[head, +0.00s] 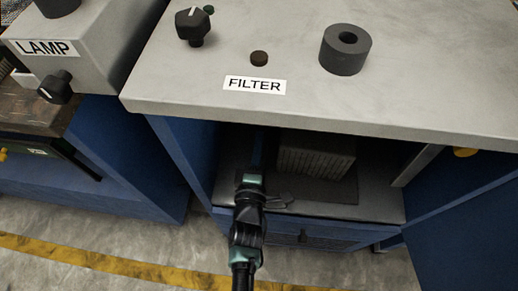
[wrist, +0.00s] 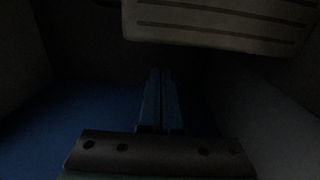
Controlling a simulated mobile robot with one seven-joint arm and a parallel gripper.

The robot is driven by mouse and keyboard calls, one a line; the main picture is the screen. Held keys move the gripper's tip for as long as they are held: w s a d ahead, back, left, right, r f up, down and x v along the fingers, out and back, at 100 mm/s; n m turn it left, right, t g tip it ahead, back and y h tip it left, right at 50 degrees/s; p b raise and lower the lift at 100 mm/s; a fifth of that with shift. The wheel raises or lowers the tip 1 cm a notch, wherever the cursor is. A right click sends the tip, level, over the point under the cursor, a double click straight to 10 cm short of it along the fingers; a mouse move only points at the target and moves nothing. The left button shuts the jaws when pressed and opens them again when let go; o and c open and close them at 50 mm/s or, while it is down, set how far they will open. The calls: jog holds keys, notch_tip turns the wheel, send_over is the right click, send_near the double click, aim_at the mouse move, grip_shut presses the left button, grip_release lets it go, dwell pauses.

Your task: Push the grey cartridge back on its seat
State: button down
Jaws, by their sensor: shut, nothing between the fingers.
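The grey ribbed cartridge (head: 318,160) is inside the open compartment under the FILTER counter. It sits on a dark flat plate (head: 325,190), perhaps its seat, with bare plate in front of it. In the wrist view the cartridge (wrist: 225,22) fills the top right, with dark lines along its face. My gripper (head: 257,148) reaches into the compartment to the left of the cartridge. In the wrist view my gripper (wrist: 160,82) has its two blue fingers together and empty, just below the cartridge's left end. I cannot tell whether they touch it. The compartment's depth is dark.
The counter (head: 440,85) overhangs the compartment, with a FILTER label (head: 254,85), a black knob (head: 194,26) and a dark ring (head: 345,50) on top. A blue wall (head: 187,150) bounds the left side. A blue panel (head: 465,215) stands at the right.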

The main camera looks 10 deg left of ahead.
aim_at(282, 134)
jog(key=shift+w+d+b, duration=1.65)
jog(key=shift+w+d, duration=0.2)
jog(key=shift+w, duration=0.1)
jog(key=shift+d, duration=0.15)
jog(key=shift+s+d, duration=0.2)
jog(key=shift+d, duration=0.25)
jog(key=shift+s+d, duration=0.2)
jog(key=shift+d, duration=0.25)
jog(key=shift+a, duration=0.1)
jog(key=shift+w+a, duration=0.1)
jog(key=shift+w, duration=0.05)
